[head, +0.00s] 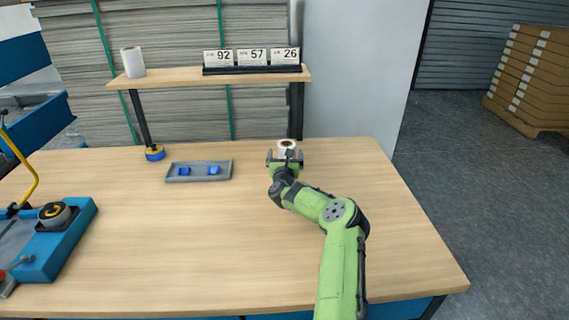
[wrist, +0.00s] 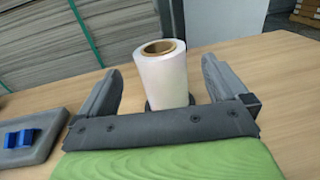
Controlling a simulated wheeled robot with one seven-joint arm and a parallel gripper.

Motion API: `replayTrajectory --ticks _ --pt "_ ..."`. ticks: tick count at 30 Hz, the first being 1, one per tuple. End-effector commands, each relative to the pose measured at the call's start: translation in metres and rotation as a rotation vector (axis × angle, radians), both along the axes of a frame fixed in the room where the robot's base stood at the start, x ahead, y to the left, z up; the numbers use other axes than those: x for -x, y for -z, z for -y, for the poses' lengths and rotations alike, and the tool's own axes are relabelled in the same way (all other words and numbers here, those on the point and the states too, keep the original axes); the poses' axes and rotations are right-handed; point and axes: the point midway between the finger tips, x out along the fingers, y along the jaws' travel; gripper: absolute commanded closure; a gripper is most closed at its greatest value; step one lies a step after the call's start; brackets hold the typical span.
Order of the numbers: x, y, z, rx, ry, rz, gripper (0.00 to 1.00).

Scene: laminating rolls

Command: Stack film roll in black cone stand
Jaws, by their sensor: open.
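A white film roll (wrist: 165,78) with a brown core stands upright on the table in the wrist view. Its top also shows in the head view (head: 287,144), just beyond my gripper (head: 285,157). A dark rounded base (wrist: 151,104) shows at the roll's foot; it may be the black cone stand, mostly hidden by the roll and my gripper. My gripper (wrist: 160,72) is open, one finger on each side of the roll, with visible gaps. Another white roll (head: 132,62) stands on the shelf at the left.
A grey tray (head: 199,179) with blue pieces lies left of my gripper. A blue and yellow tape roll (head: 155,153) is behind it. A blue machine (head: 58,236) stands at the left. A shelf (head: 190,77) with number cards spans the back. The front table (head: 200,260) is clear.

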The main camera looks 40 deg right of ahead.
Motion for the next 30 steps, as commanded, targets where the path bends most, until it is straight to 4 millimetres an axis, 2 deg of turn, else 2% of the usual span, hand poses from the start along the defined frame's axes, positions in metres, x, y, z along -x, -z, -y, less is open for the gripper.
replayTrajectory --ticks 6,11,17,20,23,24,26,27,30 --pt "0.027 -0.002 -0.029 -0.001 -0.002 -0.001 0.0" --pt "0.04 -0.001 -0.044 0.0 -0.001 -0.001 0.0" --pt "0.044 0.0 -0.048 0.001 0.0 -0.001 0.0" --pt "0.033 -0.008 -0.062 0.038 -0.052 -0.038 0.0" --pt "0.0 -0.034 -0.117 0.198 -0.235 -0.188 0.0" --pt "-0.015 -0.047 -0.151 0.306 -0.34 -0.281 0.0" --pt "-0.029 -0.062 -0.206 0.491 -0.503 -0.434 0.0" --pt "-0.033 -0.07 -0.241 0.621 -0.601 -0.535 0.0" --pt "-0.022 -0.086 -0.318 0.969 -0.819 -0.777 0.0"
